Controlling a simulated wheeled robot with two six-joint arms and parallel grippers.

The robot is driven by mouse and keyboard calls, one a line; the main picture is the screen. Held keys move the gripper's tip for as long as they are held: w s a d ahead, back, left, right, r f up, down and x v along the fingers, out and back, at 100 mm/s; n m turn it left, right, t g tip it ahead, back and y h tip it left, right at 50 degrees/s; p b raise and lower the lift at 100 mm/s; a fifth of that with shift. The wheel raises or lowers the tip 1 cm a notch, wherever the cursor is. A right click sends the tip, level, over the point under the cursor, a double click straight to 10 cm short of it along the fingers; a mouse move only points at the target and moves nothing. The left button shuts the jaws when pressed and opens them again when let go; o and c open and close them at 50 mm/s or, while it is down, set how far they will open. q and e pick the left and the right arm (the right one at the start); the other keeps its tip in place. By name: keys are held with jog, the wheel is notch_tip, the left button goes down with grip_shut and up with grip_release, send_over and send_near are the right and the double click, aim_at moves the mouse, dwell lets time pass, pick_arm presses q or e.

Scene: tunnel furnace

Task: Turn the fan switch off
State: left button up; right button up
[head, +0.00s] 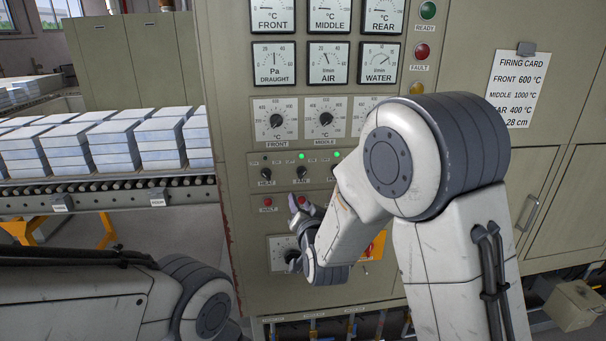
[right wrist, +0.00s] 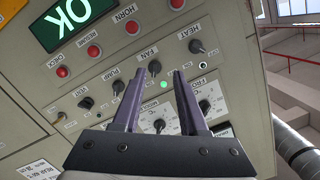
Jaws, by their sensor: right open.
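The fan switch (head: 302,172) is a small dark knob on the furnace's control panel, between the heat switch (head: 265,174) and a third switch partly covered by my arm. A green lamp (head: 302,155) above the fan switch is lit. In the right wrist view, turned over, the fan switch (right wrist: 154,67) shows between the fingertips in the picture, with its lit lamp (right wrist: 163,84) beside it. My right gripper (head: 298,203) is open and empty, just below the fan switch in the head view; I see no contact. My left gripper is not in view.
The pump switch (right wrist: 117,87) and heat switch (right wrist: 197,46) flank the fan switch. Red buttons (right wrist: 132,27) lie in a row close by. Dials (head: 276,120) sit above. A roller conveyor (head: 110,190) with stacked pale blocks (head: 110,145) stands at left.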

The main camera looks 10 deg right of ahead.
aim_at(303, 174)
jog(key=shift+m+t+h, duration=0.6)
jog(key=shift+t, duration=0.1)
jog(key=w+p, duration=0.1)
jog(key=w, duration=0.2)
jog(key=w+d+r+p, duration=0.1)
jog(key=w+p, duration=0.1)
jog(key=w, duration=0.2)
jog(key=w+d+p, duration=0.1)
jog(key=w+p, duration=0.1)
jog(key=w, duration=0.1)
jog(key=shift+w+d+r, duration=0.15)
jog(key=shift+w+r, duration=0.15)
jog(key=shift+r, duration=0.05)
jog(key=shift+w+f, duration=0.1)
jog(key=shift+w, duration=0.45)
grip_shut()
